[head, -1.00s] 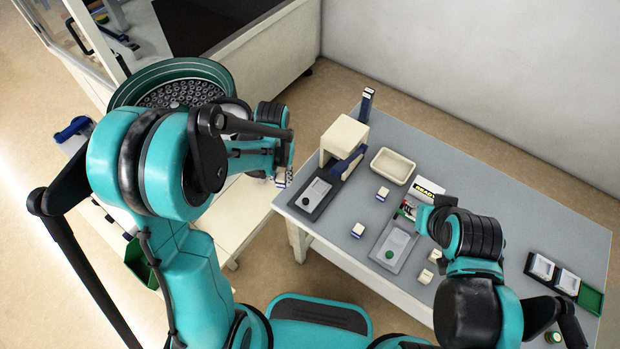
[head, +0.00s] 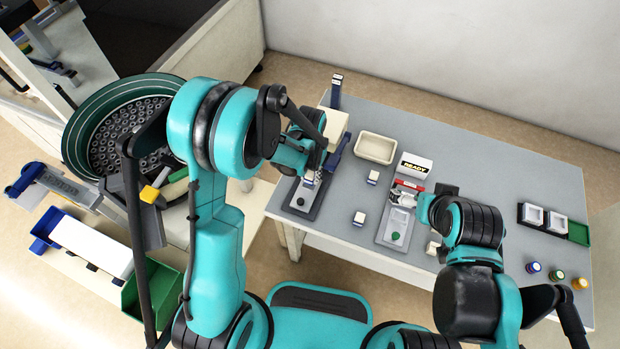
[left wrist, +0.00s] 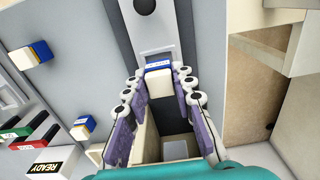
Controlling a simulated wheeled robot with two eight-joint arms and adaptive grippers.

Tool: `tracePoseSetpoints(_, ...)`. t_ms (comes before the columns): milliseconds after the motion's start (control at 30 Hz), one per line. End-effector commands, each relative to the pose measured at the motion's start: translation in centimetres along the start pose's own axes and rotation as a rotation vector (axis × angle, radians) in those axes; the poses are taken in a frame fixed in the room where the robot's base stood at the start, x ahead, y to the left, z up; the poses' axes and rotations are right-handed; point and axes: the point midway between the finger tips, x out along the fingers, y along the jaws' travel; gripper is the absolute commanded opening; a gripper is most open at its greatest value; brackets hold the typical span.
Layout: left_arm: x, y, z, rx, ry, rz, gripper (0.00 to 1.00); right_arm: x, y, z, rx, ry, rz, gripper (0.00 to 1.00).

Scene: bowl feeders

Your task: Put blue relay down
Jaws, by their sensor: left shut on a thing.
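The blue relay (left wrist: 159,82), a small white block with a blue end, is between the purple-padded fingers of my left gripper (left wrist: 158,92). In the head view the left gripper (head: 311,176) is shut on it, above a dark fixture (head: 296,208) with a pale plate. In the left wrist view the relay overlaps the plate (left wrist: 160,52); I cannot tell whether it touches. Similar white-and-blue blocks stand on the table, one nearer the back (head: 373,177) and one nearer the front (head: 359,218). My right gripper (head: 424,208) is by the grey tester; its fingers are unclear.
A cream tray (head: 375,148) and a READY sign (head: 414,166) stand on the grey table. A grey tester (head: 392,232) with a green button is to the right. A blue lever (head: 338,150) and cream box rise behind the fixture. A green bowl feeder (head: 82,140) is left.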

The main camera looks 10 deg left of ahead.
Motion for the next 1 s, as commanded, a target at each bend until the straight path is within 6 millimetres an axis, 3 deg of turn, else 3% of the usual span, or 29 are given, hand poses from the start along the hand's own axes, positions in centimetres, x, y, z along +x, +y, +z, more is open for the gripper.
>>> tracePoseSetpoints(100,1.8,0.0,0.0,0.0,0.0,0.0,0.0,0.6,0.0,0.5,0.0,0.0,0.0,1.0)
tracePoseSetpoints(467,2.1,0.0,0.0,0.0,0.0,0.0,0.0,0.9,0.0,0.6,0.0,0.0,0.0,1.0)
tracePoseSetpoints(500,2.0,0.0,0.0,0.0,0.0,0.0,0.3,0.8,0.0,0.6,0.0,0.0,0.0,1.0)
tracePoseSetpoints(567,2.0,0.0,0.0,0.0,0.0,0.0,0.46,0.8,0.0,0.6,0.0,0.0,0.0,1.0)
tracePoseSetpoints(867,1.9,0.0,0.0,0.0,0.0,0.0,0.46,0.7,0.0,0.5,0.0,0.0,0.0,1.0)
tracePoseSetpoints(1000,0.9,0.0,0.0,0.0,0.0,0.0,0.46,0.2,0.0,0.1,0.0,0.0,0.0,1.0)
